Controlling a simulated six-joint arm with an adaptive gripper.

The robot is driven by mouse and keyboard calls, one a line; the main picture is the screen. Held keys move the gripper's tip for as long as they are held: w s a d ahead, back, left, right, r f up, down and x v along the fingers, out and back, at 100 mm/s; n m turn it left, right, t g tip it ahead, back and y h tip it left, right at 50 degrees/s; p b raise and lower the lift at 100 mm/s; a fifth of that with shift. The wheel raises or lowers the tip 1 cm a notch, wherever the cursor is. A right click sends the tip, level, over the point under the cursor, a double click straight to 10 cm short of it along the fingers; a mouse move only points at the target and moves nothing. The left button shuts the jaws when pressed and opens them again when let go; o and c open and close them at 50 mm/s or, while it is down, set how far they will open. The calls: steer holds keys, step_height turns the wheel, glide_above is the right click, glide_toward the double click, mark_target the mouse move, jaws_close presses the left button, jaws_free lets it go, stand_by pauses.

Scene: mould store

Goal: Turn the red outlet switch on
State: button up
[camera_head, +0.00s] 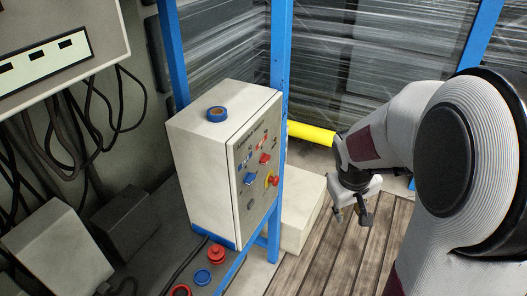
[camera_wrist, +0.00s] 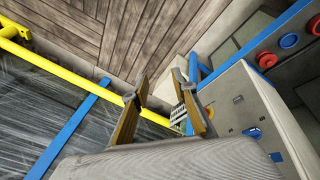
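A pale grey control box (camera_head: 206,142) stands in the middle of the head view, its panel (camera_head: 241,201) facing right. The panel bears a red switch (camera_head: 264,158), a blue switch (camera_head: 250,179) and smaller red and blue parts higher up. A red mushroom button (camera_head: 274,180) on a yellow base sits at lower right. Labels are too small to read, so I cannot tell which red part is the outlet switch. My gripper (camera_head: 353,216) is open and empty, to the right of the panel and apart from it. In the wrist view, my gripper's fingers (camera_wrist: 164,109) are spread; a blue switch (camera_wrist: 252,132) shows beyond them.
Blue frame posts (camera_head: 280,45) stand behind the box. A yellow bar (camera_head: 311,133) runs behind my arm. Loose red (camera_head: 217,253) and blue (camera_head: 203,277) round parts sit below. Cables hang at left. Space between gripper and panel looks clear.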

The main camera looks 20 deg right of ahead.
steer(key=w+d+f+n+t+y, duration=0.1)
steer(key=w+d+f+n+t, duration=0.2)
steer(key=w+d+f+n, duration=0.5)
steer(key=w+d+f+n+t+y, duration=0.1)
steer(key=w+d+f+n+t, duration=0.25)
steer(key=w+f, duration=0.8)
steer(key=n+t+y, duration=0.4)
steer(key=n+y, duration=1)
steer(key=n, duration=0.2)
glide_toward(268, 161)
steer(key=shift+w+a+r, duration=0.15)
steer(key=shift+w, duration=0.05)
steer(key=shift+w+a, duration=0.1)
steer(key=shift+x, duration=3.75)
